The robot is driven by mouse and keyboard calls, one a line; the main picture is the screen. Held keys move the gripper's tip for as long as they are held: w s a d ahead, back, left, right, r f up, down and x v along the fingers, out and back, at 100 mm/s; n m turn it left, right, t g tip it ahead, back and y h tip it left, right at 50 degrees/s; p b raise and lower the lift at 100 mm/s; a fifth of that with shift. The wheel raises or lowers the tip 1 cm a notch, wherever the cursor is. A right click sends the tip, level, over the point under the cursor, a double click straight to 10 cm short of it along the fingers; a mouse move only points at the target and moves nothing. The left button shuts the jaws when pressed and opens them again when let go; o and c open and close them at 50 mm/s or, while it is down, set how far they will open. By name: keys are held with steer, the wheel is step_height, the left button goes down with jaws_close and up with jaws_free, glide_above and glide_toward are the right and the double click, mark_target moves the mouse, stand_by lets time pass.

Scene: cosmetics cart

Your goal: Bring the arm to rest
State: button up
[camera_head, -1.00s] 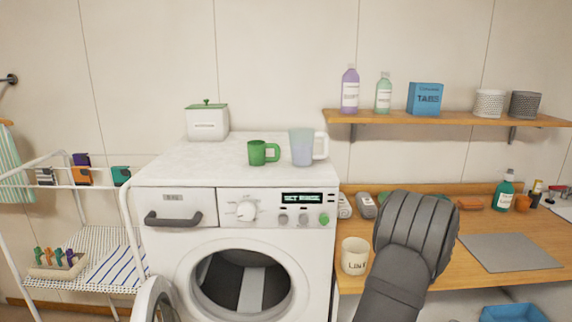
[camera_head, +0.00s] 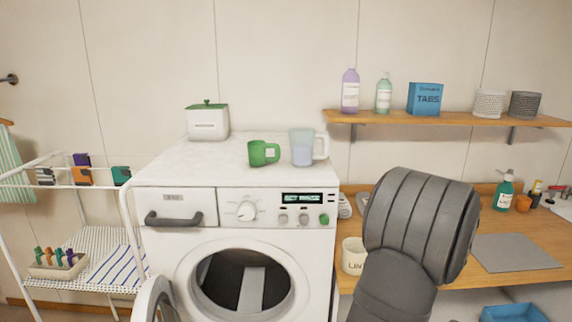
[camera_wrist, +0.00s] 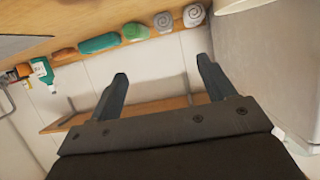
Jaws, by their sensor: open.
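My arm shows in the head view as dark grey links in front of the wooden counter, right of the washing machine (camera_head: 160,240). Its gripper end is hidden there behind the thick ribbed link. In the wrist view my gripper (camera_wrist: 164,84) is open, with two dark fingers spread apart and nothing between them. The fingers point toward the wall and the counter edge, and they touch nothing that I can see.
The counter (camera_head: 490,220) holds a grey mat (camera_head: 515,252), a teal bottle (camera_head: 505,190) and a cream cup (camera_head: 353,257). A shelf (camera_head: 450,118) hangs above. A drying rack (camera_head: 75,200) stands left.

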steer(key=a+f+m+h, duration=0.1)
steer(key=a+f, duration=0.2)
steer(key=a, duration=1.2)
steer(key=s+a+f, duration=0.4)
steer(key=a+f, duration=1)
steer(key=a, duration=0.1)
steer(key=shift+f+n+y, duration=0.4)
steer(key=shift+s, duration=0.1)
stand_by(1.0)
